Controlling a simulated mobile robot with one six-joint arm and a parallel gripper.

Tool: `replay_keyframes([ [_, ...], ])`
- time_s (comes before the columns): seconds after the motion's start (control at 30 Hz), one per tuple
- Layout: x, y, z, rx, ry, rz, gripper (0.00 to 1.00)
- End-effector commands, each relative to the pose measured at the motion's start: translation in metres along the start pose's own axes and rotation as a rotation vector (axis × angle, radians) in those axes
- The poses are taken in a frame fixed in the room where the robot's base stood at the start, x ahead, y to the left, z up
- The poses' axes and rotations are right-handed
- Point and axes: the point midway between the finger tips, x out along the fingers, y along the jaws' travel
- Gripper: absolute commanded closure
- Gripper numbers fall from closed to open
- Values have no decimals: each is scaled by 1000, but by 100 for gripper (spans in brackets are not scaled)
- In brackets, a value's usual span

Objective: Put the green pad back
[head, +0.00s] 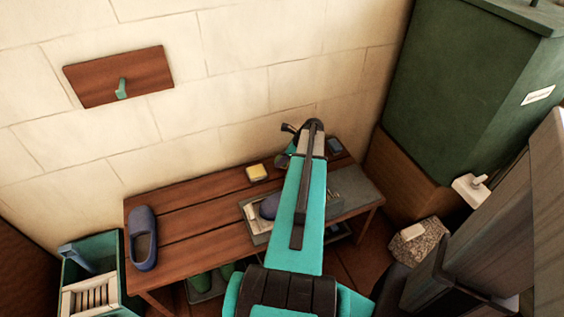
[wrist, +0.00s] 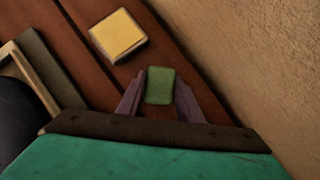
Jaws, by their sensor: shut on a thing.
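The green pad (wrist: 160,86) is a small block between the two fingers of my gripper (wrist: 160,92) in the wrist view. My gripper is shut on it. Wooden bench boards lie behind the pad; I cannot tell whether it touches them. In the head view my gripper is over the back of the bench (head: 190,226), near the wall, and my arm hides much of it. I cannot make out the pad clearly there. A yellow sponge (head: 256,172) lies on the bench left of my gripper; it also shows in the wrist view (wrist: 118,36), beyond the pad.
A blue block (head: 334,146) is at the bench's back right. A tray (head: 249,212) with a dark shoe is partly behind my arm. A blue shoe (head: 143,240) stands at the bench's left end, beside a green crate (head: 107,246). A green cabinet (head: 462,90) rises at right.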

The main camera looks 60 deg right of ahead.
Motion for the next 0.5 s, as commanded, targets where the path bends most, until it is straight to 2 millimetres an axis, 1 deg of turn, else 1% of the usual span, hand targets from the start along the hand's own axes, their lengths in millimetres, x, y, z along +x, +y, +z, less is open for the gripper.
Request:
replay_keyframes([
  [0.03, 5, 0, -3, 1, 0, 1, 85],
  [0.1, 8, 0, -5, 1, 0, 0, 85],
  [0.5, 10, 0, -6, 1, 0, -1, 85],
])
